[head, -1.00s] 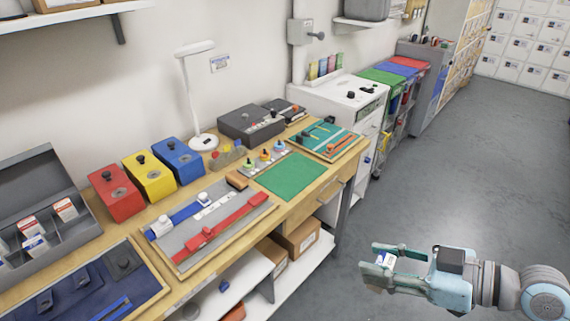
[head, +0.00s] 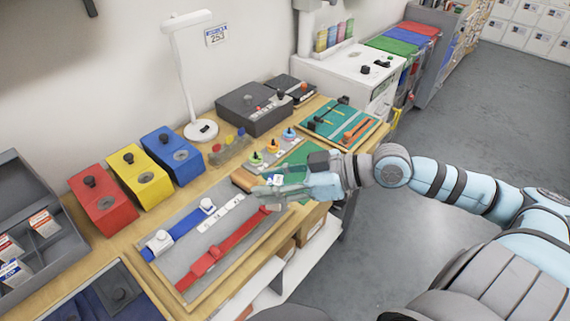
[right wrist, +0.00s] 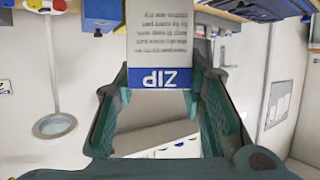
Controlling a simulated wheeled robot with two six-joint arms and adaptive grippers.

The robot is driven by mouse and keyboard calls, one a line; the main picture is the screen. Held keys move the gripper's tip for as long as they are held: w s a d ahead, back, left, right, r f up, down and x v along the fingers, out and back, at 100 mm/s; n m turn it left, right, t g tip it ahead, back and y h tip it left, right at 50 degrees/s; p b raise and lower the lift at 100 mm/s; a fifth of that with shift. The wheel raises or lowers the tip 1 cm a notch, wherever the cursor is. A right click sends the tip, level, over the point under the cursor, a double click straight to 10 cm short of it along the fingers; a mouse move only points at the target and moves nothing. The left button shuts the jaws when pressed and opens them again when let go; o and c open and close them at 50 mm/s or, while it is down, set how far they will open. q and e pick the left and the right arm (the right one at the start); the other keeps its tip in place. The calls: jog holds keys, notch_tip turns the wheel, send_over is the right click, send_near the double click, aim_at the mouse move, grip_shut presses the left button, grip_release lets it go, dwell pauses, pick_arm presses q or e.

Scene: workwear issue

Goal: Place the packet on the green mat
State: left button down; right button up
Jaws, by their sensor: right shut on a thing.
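The packet, white with a blue band reading ZIP, is between the fingers of my right gripper (head: 268,188). In the right wrist view the packet (right wrist: 160,50) shows large and upside down, with both green fingers beside it. In the head view only a small white and blue part of the packet (head: 277,180) shows. The green mat (head: 296,160) lies on the bench just behind the gripper, partly hidden by it. The gripper is at the mat's front left, over or near the edge of the grey tray; its height is hard to tell. My left gripper is not in view.
A grey tray (head: 188,268) with blue and red belts lies left of the gripper. A row of knobbed pieces (head: 272,148) stands behind the mat, and a teal tool tray (head: 345,122) beyond it. Red, yellow and blue boxes and a lamp (head: 200,129) stand along the wall.

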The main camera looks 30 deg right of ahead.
jog(key=w+d+r+m+t+h, duration=0.25)
jog(key=w+d+m+h, duration=0.25)
jog(key=w+d, duration=0.3)
jog(key=w+d+r+m+t+h, duration=0.25)
jog(key=w+d+m+h, duration=0.35)
jog(key=d, duration=0.3)
jog(key=shift+g, duration=0.3)
jog(key=f+b, duration=0.1)
jog(key=f, duration=0.5)
jog(key=f+b, duration=0.2)
jog(key=f, duration=0.5)
jog(key=f+b, duration=0.1)
jog(key=f, duration=0.5)
jog(key=shift+w+d+f+b, duration=0.2)
jog(key=shift+d+f+b, duration=0.05)
jog(key=shift+d+b, duration=0.15)
jog(key=o, duration=1)
jog(key=shift+o, duration=0.5)
